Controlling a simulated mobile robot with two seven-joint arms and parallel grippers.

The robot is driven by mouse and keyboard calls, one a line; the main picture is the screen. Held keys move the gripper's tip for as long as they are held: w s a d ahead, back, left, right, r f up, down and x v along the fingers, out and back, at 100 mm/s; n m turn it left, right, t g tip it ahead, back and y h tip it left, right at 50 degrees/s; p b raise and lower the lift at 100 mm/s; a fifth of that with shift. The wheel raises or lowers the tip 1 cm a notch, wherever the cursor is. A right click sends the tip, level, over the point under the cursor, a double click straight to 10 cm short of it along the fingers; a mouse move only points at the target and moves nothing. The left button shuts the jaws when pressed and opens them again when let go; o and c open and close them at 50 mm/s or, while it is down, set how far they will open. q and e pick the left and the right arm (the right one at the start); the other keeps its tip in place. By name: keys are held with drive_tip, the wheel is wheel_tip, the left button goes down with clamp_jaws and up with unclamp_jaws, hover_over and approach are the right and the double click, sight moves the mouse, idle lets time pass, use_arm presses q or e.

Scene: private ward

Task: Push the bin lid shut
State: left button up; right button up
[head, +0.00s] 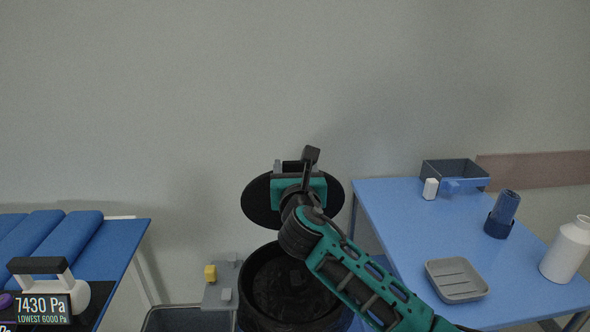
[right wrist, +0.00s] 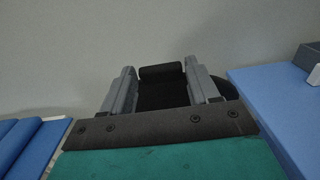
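The black round bin (head: 285,290) stands on the floor between the bed and the blue table, its top open. Its black disc-shaped lid (head: 260,208) is raised behind the opening, close to upright. My right gripper (head: 294,166) is in front of the lid's upper part and hides some of it. In the right wrist view my right gripper (right wrist: 162,88) has its fingers apart, with a dark piece between them; I cannot tell whether they touch it. The lid's edge (right wrist: 229,91) shows behind the right finger. My left gripper is not in view.
The blue table (head: 400,225) at right holds a grey dish (head: 456,279), a white bottle (head: 567,250), a dark blue cup (head: 499,222) and a dark tray (head: 452,172). The blue bed (head: 118,235) is at left. A grey stand with a yellow block (head: 210,273) is beside the bin.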

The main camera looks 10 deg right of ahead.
clamp_jaws()
use_arm(q)
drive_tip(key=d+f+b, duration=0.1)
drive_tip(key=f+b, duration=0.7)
drive_tip(key=b, duration=0.3)
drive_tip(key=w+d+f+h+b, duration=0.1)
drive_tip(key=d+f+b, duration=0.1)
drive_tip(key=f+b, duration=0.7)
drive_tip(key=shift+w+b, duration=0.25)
drive_tip(key=shift+b, duration=0.85)
use_arm(e)
drive_tip(key=s+f+t, duration=0.7)
drive_tip(key=s+f, duration=0.4)
drive_tip(key=s, duration=0.2)
drive_tip(key=shift+a+f, duration=0.15)
drive_tip(key=shift+f, duration=0.25)
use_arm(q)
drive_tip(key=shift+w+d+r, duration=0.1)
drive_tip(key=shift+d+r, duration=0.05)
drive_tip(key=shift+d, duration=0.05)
use_arm(e)
drive_tip(key=shift+o, duration=1.9)
unclamp_jaws()
